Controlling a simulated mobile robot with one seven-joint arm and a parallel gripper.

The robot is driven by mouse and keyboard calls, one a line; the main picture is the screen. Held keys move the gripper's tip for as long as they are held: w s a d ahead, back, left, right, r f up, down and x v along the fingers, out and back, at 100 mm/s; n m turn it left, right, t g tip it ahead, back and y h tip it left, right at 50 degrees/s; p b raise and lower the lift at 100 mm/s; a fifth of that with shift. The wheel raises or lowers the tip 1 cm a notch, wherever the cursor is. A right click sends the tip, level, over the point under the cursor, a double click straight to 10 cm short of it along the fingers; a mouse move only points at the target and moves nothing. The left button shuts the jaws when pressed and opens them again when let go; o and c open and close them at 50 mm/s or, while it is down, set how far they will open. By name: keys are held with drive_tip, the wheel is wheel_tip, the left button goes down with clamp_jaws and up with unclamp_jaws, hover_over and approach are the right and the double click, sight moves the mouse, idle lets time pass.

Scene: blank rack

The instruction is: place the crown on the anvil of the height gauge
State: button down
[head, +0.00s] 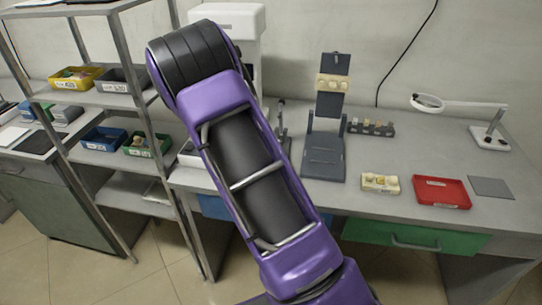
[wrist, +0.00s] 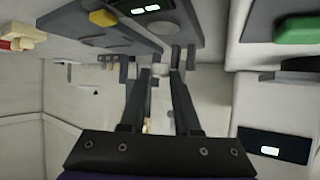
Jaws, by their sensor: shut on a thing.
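In the wrist view my gripper (wrist: 160,72) is shut on a small whitish piece, the crown (wrist: 159,71), held between the fingertips. Close around the tips is a dark grey device with a lit display (wrist: 152,9), a yellow button and short dark posts; it looks like the height gauge (wrist: 185,22). I cannot tell which part is the anvil or whether the crown touches it. In the head view my arm hides the gripper and the crown. A thin dark upright post (head: 281,118), perhaps part of the gauge, shows beside the arm.
A dark grey stand (head: 324,158) and a rack of small blocks (head: 371,129) are right of my arm. Further right are a cream block (head: 380,183), a red tray (head: 441,202), a grey mat (head: 491,187) and a magnifier lamp (head: 490,137). A shelf (head: 110,100) with bins stands left.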

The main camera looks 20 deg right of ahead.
drive_tip(key=shift+f+b, duration=0.4)
drive_tip(key=shift+f, duration=1.75)
drive_tip(key=shift+f, duration=0.2)
drive_tip(key=c, duration=0.6)
unclamp_jaws()
drive_tip(key=shift+r, duration=0.2)
drive_tip(key=shift+a+r, duration=0.2)
drive_tip(key=shift+a, duration=0.05)
drive_tip(key=p+v, duration=0.1)
drive_tip(key=v, duration=1)
drive_tip(key=shift+s+a+p, duration=0.2)
drive_tip(key=shift+p, duration=0.15)
